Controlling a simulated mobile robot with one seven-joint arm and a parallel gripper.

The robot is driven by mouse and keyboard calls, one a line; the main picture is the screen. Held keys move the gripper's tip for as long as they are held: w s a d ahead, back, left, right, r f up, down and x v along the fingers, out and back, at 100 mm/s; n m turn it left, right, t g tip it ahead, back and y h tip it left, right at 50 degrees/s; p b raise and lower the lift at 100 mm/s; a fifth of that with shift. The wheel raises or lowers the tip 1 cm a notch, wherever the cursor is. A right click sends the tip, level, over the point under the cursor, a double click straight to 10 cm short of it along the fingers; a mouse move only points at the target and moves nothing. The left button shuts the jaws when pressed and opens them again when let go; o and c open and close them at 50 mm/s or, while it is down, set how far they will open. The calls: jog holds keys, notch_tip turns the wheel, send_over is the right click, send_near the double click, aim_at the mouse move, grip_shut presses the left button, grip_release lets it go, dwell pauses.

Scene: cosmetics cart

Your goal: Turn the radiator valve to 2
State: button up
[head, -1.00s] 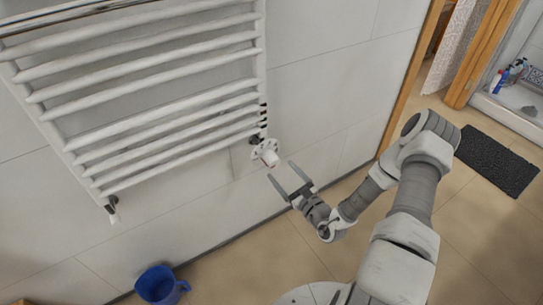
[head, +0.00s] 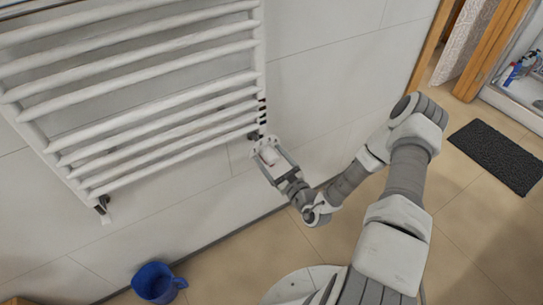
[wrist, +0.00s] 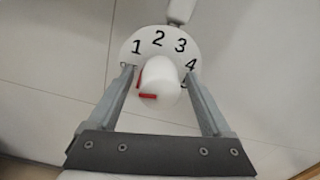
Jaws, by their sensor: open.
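The radiator valve (wrist: 157,82) is a round white knob in front of a white dial (wrist: 160,47) with black numbers; 1, 2, 3 and 4 are readable. A red mark shows on the knob's lower left, away from the 2 at the top. In the head view the valve (head: 268,154) sits at the radiator's lower right corner. My gripper (wrist: 160,80) is open, with one finger on each side of the knob and gaps visible between. It also shows in the head view (head: 270,163). The fingertips overlap the dial's lower part and partly hide its markings.
The white towel radiator (head: 150,125) hangs on the tiled wall left of the valve. A blue mug-like container (head: 155,284) stands on the floor at lower left. A dark mat (head: 497,155) lies at right. The wall right of the valve is clear.

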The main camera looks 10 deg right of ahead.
grip_shut()
dwell(0.4)
jog(key=shift+r+m, duration=0.1)
jog(key=shift+m, duration=0.2)
jog(key=m+p, duration=0.2)
jog(key=p, duration=0.1)
jog(key=shift+r, duration=0.1)
jog(key=m+p, duration=0.2)
jog(key=m, duration=0.3)
jog(key=shift+p, duration=0.4)
jog(key=m+p, duration=0.2)
jog(key=m, duration=0.2)
jog(key=shift+m+p, duration=0.45)
jog(key=shift+m, duration=1.65)
